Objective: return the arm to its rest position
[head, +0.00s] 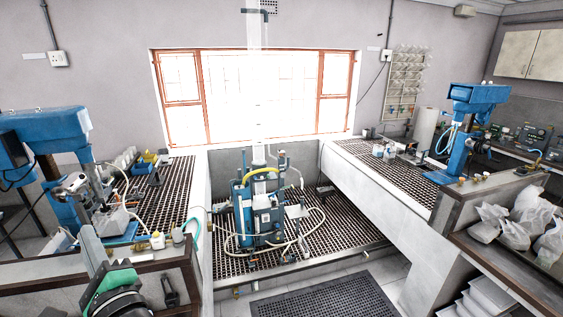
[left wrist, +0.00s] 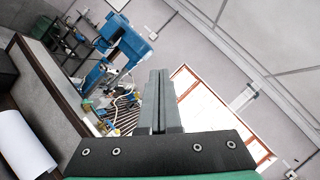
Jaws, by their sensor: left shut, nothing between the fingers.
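My left gripper (head: 92,240) shows at the lower left of the head view, with grey fingers, a green body and a dark wrist. Its fingers point up and stand in front of the left bench's wooden edge. In the left wrist view the left gripper (left wrist: 160,75) has its two grey fingers pressed together with nothing between them. That view is tilted, looking up towards the window and ceiling. My right arm and gripper are in neither view.
A blue flotation machine (head: 67,165) stands on the left bench near my left gripper. Another blue machine (head: 264,208) stands on the grated centre. A third blue machine (head: 467,130) is on the right bench. White sample bags (head: 515,225) lie at the right. A dark floor mat (head: 325,298) lies clear.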

